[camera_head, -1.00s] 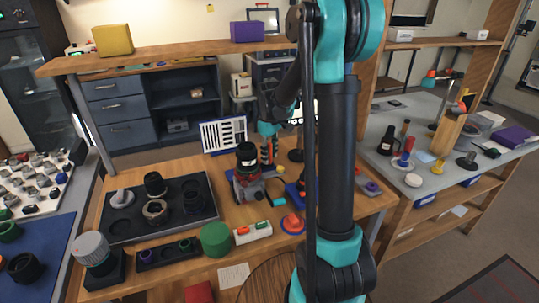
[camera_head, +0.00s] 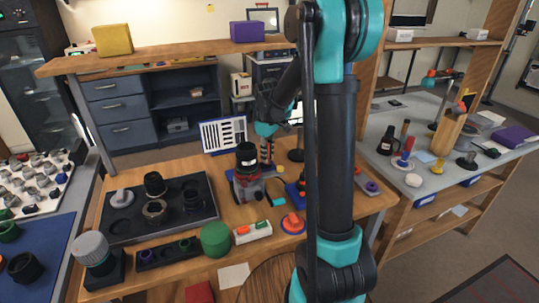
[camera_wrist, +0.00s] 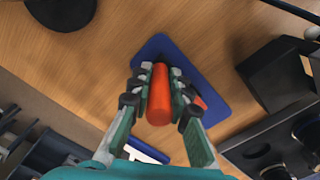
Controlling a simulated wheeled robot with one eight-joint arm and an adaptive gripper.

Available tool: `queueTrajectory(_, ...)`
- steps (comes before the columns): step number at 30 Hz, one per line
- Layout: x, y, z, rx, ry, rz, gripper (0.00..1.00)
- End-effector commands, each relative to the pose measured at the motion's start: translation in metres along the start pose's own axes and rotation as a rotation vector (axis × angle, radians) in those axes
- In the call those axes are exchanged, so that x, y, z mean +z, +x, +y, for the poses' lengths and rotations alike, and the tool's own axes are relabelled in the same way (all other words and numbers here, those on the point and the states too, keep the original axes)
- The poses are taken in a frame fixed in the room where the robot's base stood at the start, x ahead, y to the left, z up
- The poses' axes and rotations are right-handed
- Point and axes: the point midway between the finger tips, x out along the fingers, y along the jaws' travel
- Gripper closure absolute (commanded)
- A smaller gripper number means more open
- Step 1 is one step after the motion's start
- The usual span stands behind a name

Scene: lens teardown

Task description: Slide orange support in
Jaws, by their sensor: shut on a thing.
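My gripper (camera_wrist: 160,92) is shut on the orange support (camera_wrist: 159,95), a smooth orange-red cylinder, in the wrist view. It is held above a blue plate (camera_wrist: 205,65) on the wooden table. In the head view my gripper (camera_head: 267,158) is just behind and to the right of the red and grey fixture (camera_head: 248,188), which carries a black lens (camera_head: 246,155). The fingers partly hide the support there. In the wrist view a dark fixture (camera_wrist: 278,72) stands right of the plate, apart from the support. I cannot see an opening for the support clearly.
A dark tray (camera_head: 125,228) with lens parts lies left of the fixture. A white slotted panel (camera_head: 223,135) stands behind.

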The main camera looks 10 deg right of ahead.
Motion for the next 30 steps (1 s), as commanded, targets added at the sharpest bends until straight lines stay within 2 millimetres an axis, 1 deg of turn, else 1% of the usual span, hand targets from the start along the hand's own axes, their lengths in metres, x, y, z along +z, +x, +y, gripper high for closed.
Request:
queueTrajectory(3, -0.015, 0.000, -0.021, -0.001, -0.006, 0.001, 1.00)
queueTrajectory(6, -0.026, 0.000, -0.038, 0.000, -0.007, 0.001, 1.00)
queueTrajectory(9, -0.034, 0.000, -0.051, 0.000, -0.005, 0.001, 1.00)
queueTrajectory(13, -0.039, 0.000, -0.058, 0.000, -0.002, 0.002, 1.00)
queueTrajectory(21, -0.040, 0.000, -0.060, -0.003, -0.003, 0.003, 1.00)
queueTrajectory(22, -0.040, 0.000, -0.060, -0.004, -0.003, 0.003, 0.81)
queueTrajectory(27, -0.040, 0.000, -0.060, -0.003, -0.003, 0.003, 0.61)
queueTrajectory(30, -0.040, 0.000, -0.059, -0.002, -0.003, 0.002, 0.61)
